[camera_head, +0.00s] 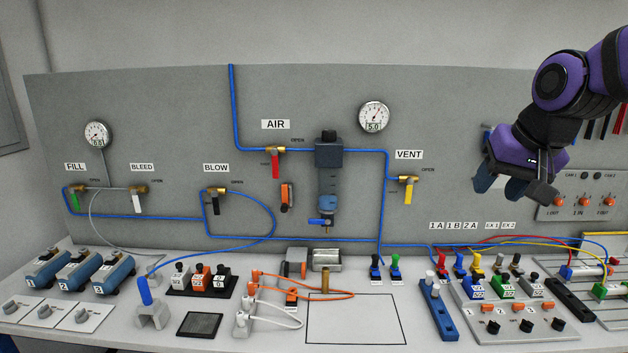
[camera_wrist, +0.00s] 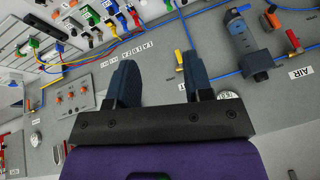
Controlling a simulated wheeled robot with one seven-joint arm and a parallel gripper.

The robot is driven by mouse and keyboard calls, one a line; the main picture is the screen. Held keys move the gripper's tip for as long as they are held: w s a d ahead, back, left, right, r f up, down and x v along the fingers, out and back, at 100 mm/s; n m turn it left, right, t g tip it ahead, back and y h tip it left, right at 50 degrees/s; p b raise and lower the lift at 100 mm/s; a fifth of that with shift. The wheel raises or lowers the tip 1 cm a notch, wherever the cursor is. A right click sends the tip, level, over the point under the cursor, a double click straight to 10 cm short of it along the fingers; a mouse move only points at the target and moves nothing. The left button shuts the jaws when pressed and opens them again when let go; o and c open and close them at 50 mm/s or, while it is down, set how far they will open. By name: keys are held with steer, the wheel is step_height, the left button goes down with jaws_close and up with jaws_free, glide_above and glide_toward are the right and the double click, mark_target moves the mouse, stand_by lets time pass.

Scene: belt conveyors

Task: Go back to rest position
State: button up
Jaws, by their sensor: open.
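My gripper (camera_head: 513,187) is at the upper right in the head view, raised in front of the grey panel and above the right part of the bench. Its two blue fingers also show in the wrist view (camera_wrist: 161,85), spread apart with nothing between them. It is open and empty. Past the fingertips, the wrist view shows the grey panel, a blue air line and the yellow VENT valve (camera_wrist: 180,58). In the head view the VENT valve (camera_head: 408,189) is left of my gripper and apart from it.
The bench holds blue cylinders (camera_head: 77,271), a bare outlined square (camera_head: 355,320) and a valve block with coloured fittings (camera_head: 497,292) below my gripper. A panel with orange buttons (camera_head: 582,201) is close right of my gripper. Room above the outlined square is free.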

steer(key=s+f+n+h, duration=0.1)
steer(key=s+n, duration=0.1)
steer(key=s, duration=1.5)
steer(key=shift+s+d+f, duration=0.2)
steer(key=shift+d+f, duration=0.05)
steer(key=shift+d, duration=0.05)
